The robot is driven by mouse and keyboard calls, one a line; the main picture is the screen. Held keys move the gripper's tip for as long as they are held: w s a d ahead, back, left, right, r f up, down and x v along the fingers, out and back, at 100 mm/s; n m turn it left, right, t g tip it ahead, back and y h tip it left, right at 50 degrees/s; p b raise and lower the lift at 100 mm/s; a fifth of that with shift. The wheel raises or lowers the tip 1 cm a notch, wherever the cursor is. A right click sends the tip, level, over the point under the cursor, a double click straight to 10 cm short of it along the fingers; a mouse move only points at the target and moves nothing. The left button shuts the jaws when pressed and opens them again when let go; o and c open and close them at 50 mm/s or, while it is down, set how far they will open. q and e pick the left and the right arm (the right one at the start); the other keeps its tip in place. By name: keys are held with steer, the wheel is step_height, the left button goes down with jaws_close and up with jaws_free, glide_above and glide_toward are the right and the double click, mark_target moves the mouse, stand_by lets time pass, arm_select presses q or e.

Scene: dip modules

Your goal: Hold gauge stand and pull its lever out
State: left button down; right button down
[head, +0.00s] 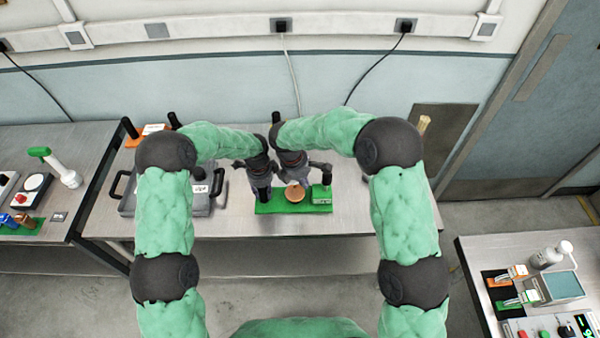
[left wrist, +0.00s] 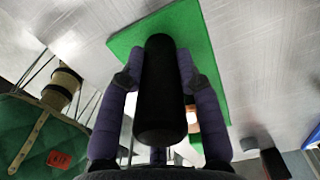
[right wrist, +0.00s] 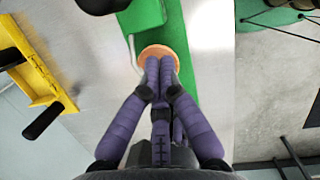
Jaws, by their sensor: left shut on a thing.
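The gauge stand has a green base (head: 280,207) on the middle table. It carries a black upright handle (left wrist: 160,95) at its left end, a copper-coloured round disc (head: 295,193) in the middle, and a green block (head: 320,197) with a black knob at its right end. My left gripper (head: 264,188) is shut on the black handle, one finger on each side. My right gripper (right wrist: 158,66) has its fingertips together over the disc (right wrist: 157,50). Thin bent metal shows beside the tips; I cannot tell whether they touch it. My fingers partly cover the disc.
A grey case (head: 200,208) with black handles stands left of the stand. An orange object (head: 150,129) is behind it. A side table (head: 60,222) at the left and another (head: 480,260) at the lower right hold devices.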

mark_target(331, 178)
steer(key=shift+w+d+r, duration=0.1)
steer(key=shift+w+d, duration=0.2)
steer(key=shift+d, duration=0.65)
steer(key=shift+w+d+r, duration=0.1)
steer(key=shift+w+d, duration=0.15)
steer(key=shift+d, duration=0.65)
steer(key=shift+d, duration=0.15)
steer(key=shift+d+r+y, duration=0.1)
steer(key=shift+d+y, duration=0.1)
steer(key=shift+y, duration=0.3)
steer(key=shift+d+r+y, duration=0.1)
steer(key=shift+d+y, duration=0.3)
steer(key=d+y, duration=0.3)
steer(key=shift+d+r+y, duration=0.15)
steer(key=shift+d+y, duration=0.25)
steer(key=shift+d+f, duration=0.2)
steer(key=shift+d, duration=0.95)
